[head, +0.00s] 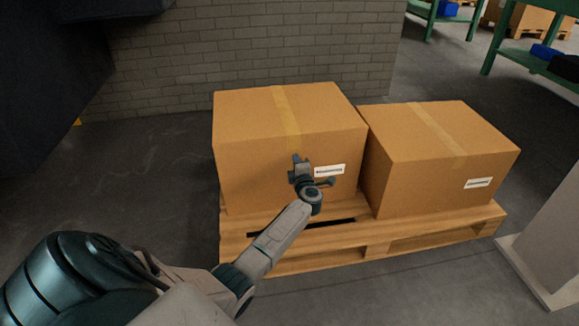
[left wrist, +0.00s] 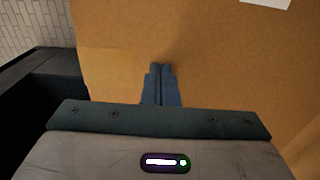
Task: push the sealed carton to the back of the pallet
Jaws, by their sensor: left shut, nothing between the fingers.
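Two taped cardboard cartons stand side by side on a wooden pallet (head: 370,238). The left carton (head: 245,165) is taller, with a tape strip over its top and a white label on its front. The right carton (head: 440,142) is lower, also taped and labelled. I cannot tell which one the task means. My left gripper (head: 299,163) is shut and empty, in front of the left carton's front face, left of its label. In the left wrist view, the shut fingers (left wrist: 161,72) point at the carton face (left wrist: 215,60); whether they touch it is unclear. My right gripper is not in view.
A grey brick wall (head: 240,50) stands behind the pallet. A dark bulky shape (head: 45,80) is at the left. A pale post (head: 550,230) stands at the right, and green shelving (head: 500,40) at the back right. Floor left of the pallet is clear.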

